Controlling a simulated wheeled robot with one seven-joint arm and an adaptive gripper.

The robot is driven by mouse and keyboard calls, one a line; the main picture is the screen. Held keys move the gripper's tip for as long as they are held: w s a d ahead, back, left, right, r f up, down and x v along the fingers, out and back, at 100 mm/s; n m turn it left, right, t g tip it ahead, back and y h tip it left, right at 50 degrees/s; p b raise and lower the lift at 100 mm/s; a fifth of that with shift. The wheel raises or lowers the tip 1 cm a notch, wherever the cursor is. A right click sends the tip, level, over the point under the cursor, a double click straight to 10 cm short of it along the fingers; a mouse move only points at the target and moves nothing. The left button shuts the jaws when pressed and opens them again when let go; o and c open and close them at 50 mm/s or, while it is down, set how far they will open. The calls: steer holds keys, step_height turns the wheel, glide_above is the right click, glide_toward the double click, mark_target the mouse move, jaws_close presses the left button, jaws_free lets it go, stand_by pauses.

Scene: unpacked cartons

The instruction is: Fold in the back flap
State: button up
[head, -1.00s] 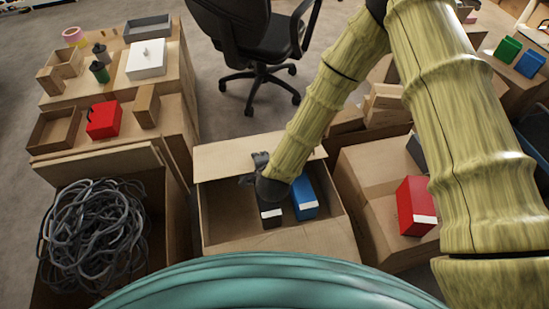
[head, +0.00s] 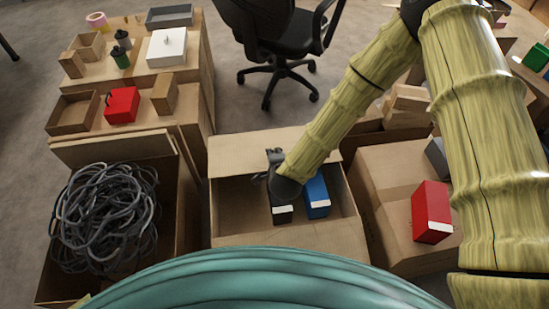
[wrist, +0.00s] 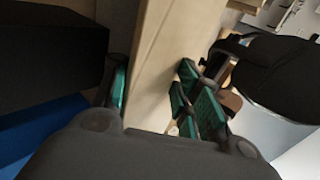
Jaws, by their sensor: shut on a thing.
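An open carton (head: 232,240) stands in front of me. Its back flap (head: 238,153) is a pale cardboard panel along the far side, folded outward. My gripper (head: 273,166) is at the carton's far side, near the middle of the flap. In the wrist view, the teal fingers of my gripper (wrist: 158,98) are on either side of a cardboard panel (wrist: 155,55), shut on it. It appears to be the back flap. My wrist hides part of the flap's fold. A black box (head: 281,214) and a blue box (head: 317,196) are inside the carton.
At right, a red box (head: 431,212) rests on a closed carton (head: 385,180). An office chair (head: 275,45) stands behind the open carton, with bare floor around it.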

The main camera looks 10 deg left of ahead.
steer(key=shift+w+d+r, duration=0.1)
steer(key=shift+r, duration=0.1)
steer(key=shift+s+d+r, duration=0.15)
steer(key=shift+s+r, duration=0.1)
steer(key=shift+s, duration=0.15)
steer(key=v, duration=1.1)
